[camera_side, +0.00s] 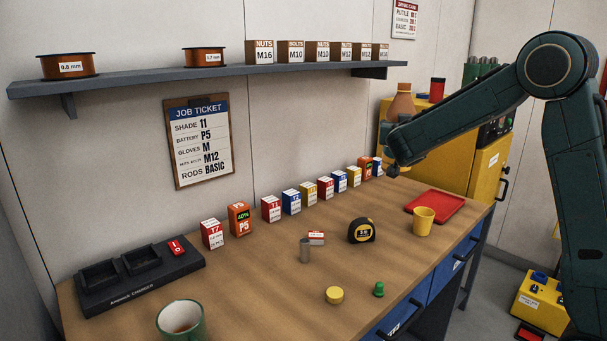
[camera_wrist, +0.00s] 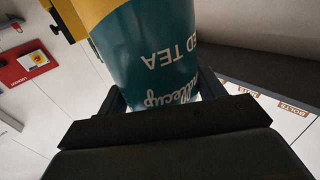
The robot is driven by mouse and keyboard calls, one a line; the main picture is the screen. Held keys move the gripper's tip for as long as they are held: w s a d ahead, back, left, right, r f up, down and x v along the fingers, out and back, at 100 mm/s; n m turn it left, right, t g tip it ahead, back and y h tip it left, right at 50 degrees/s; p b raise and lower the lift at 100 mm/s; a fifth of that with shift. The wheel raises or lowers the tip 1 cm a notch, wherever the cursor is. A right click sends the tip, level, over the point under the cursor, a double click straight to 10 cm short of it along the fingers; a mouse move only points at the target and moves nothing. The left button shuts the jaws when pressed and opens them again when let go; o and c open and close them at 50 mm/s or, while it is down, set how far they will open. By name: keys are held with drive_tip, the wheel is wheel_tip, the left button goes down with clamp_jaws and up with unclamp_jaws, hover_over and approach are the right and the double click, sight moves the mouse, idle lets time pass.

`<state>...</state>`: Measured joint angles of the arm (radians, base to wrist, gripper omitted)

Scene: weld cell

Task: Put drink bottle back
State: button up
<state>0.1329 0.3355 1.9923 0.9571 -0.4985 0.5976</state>
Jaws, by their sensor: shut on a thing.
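The drink bottle (camera_wrist: 150,55) fills the middle of the wrist view. It is teal with a yellow band and white upside-down lettering that includes "TEA". My gripper (camera_wrist: 165,102) has a finger on each side of it and is shut on it. In the side view my gripper (camera_side: 391,158) is above the far end of the workbench, near the wall. The bottle cannot be clearly made out there, as my wrist and arm cover much of that spot.
The workbench (camera_side: 270,275) carries a row of small boxes (camera_side: 291,202), a tape measure (camera_side: 361,230), a yellow cup (camera_side: 423,222), a red tray (camera_side: 449,203), a charger (camera_side: 140,280) and a mug (camera_side: 181,321). A wall shelf (camera_side: 220,75) holds spools and labelled boxes. A yellow cabinet (camera_side: 486,175) stands behind.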

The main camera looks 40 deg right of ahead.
sight(404, 107)
wheel_tip(404, 107, up, 4)
drive_tip(key=shift+f, duration=0.15)
drive_tip(key=shift+r, duration=0.9)
drive_tip(key=w+a+n+t+y, duration=0.2)
drive_tip(key=w+a, duration=0.3)
drive_tip(key=a, duration=0.4)
drive_tip(key=w+a+n+t+y, duration=0.1)
drive_tip(key=w+a, duration=0.3)
drive_tip(key=a, duration=0.4)
drive_tip(key=w+a+f+n+t+y, duration=0.1)
drive_tip(key=a+f+y, duration=0.1)
drive_tip(key=a, duration=0.8)
drive_tip(key=w+a+f+n+t+y, duration=0.1)
drive_tip(key=a+f+n+y, duration=0.1)
drive_tip(key=a, duration=0.9)
drive_tip(key=shift+w+f+t+y, duration=0.3)
drive_tip(key=shift+f+t, duration=0.1)
drive_tip(key=shift+f, duration=0.3)
wheel_tip(404, 107, down, 16)
drive_tip(key=shift+f, duration=0.1)
